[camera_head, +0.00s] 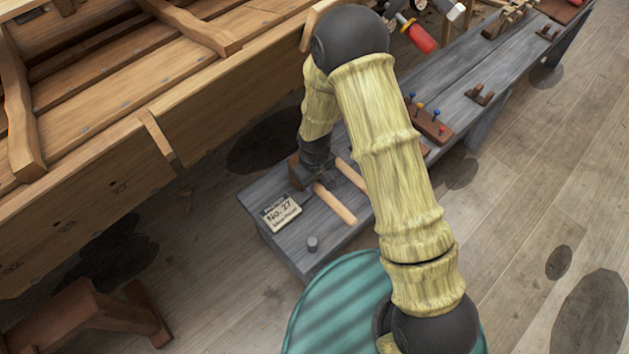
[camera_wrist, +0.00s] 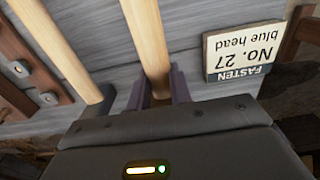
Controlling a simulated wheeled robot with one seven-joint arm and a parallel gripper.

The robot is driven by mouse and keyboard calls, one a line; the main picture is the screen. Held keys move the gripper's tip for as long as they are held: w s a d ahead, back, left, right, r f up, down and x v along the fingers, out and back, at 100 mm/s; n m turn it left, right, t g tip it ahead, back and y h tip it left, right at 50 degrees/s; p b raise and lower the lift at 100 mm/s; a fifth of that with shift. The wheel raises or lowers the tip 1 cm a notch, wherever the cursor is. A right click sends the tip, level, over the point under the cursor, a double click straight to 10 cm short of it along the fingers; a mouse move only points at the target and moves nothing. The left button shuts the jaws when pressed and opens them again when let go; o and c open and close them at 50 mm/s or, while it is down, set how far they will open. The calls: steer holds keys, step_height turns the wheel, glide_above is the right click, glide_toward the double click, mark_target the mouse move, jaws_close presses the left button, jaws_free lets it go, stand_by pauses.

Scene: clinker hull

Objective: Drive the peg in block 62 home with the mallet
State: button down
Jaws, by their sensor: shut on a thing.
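My gripper (camera_head: 317,174) is low over the near end of the grey bench, its jaws shut on a pale wooden handle (camera_head: 336,204). In the wrist view the handle (camera_wrist: 148,40) runs between the two fingers (camera_wrist: 158,88). A dark brown head (camera_head: 298,170) shows just left of my gripper, partly hidden; this looks like the mallet. A second pale handle (camera_head: 351,175) lies beside it, not held; it also shows in the wrist view (camera_wrist: 75,50). No block with number 62 is readable in either view.
Farther along are a block with coloured heads (camera_head: 430,125) and brown blocks (camera_head: 480,95). The wooden hull (camera_head: 110,185) borders the left; floor is clear at right.

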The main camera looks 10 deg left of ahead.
steer(key=shift+r, duration=0.15)
step_height(320, 180, up, 8)
steer(key=p, duration=0.7)
stand_by(0.4)
steer(key=c, duration=2)
jaws_free()
jaws_close()
